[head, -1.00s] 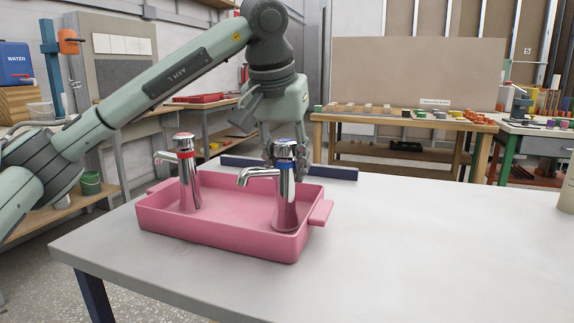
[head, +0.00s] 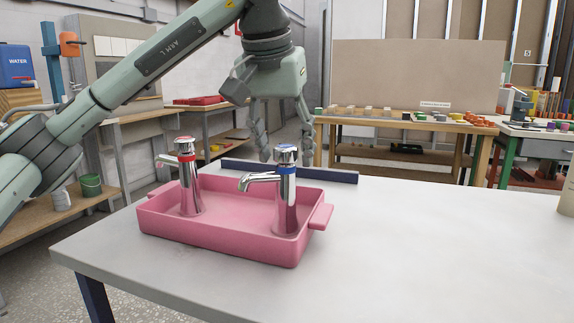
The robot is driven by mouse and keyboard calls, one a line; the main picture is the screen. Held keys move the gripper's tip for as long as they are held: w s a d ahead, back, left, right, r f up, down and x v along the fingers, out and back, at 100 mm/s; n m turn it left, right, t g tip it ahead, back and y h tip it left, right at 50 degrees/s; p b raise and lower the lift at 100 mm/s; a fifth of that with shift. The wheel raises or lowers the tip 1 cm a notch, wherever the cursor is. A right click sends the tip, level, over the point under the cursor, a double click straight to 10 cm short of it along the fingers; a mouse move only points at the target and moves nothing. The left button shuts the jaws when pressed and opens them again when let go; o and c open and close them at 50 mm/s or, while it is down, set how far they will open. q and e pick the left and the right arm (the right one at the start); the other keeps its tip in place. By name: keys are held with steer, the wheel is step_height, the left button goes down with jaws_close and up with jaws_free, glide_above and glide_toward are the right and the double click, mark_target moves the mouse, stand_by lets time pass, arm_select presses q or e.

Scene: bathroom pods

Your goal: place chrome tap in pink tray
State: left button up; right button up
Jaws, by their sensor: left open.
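A pink tray (head: 213,238) with two end handles sits on the grey table. Two chrome taps stand upright in it. The tap with the red ring (head: 188,180) is in the left part of the tray. The tap with the blue ring (head: 286,198) is in the right part, its spout pointing left. My left gripper (head: 286,150) is open and empty, pointing down just above and behind the blue-ringed tap. Its fingers are spread and the tap's top overlaps the space between them in the picture. My right gripper is not in view.
A dark blue bar (head: 325,173) lies along the table's back edge behind the tray. The grey table top (head: 430,250) is clear to the right, apart from a cream object (head: 567,195) at the right edge. Workbenches stand farther back.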

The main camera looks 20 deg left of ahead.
arm_select(q)
steer(key=p+v, duration=0.1)
steer(key=v, duration=0.6)
steer(key=shift+r, duration=0.35)
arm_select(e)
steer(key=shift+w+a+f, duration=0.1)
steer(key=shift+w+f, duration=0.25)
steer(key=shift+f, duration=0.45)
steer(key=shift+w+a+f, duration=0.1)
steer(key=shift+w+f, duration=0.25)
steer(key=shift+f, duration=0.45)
